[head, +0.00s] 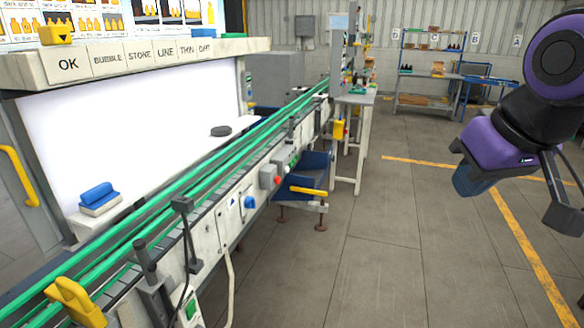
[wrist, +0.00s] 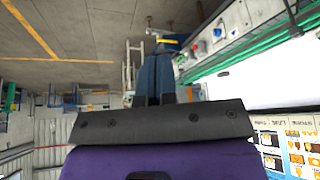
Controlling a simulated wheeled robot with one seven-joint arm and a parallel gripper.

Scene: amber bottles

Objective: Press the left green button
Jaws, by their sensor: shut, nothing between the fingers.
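A green button (head: 190,309) sits on a small white box low on the near end of the conveyor's side, at the lower left of the head view. Farther along the side panel are a blue knob (head: 249,202) and a red button (head: 277,180). A small green spot near the red button is too small to make out. My gripper (head: 468,184) hangs in the air at the right of the head view, well apart from the conveyor. In the wrist view its dark blue fingers (wrist: 155,75) are together, with nothing between them.
The conveyor (head: 222,227) with green rails runs from lower left to the back. Yellow clamps (head: 76,300) and black posts (head: 147,262) stand out at its near end. A blue bin (head: 312,172) with a yellow handle juts from its side. The floor between is clear.

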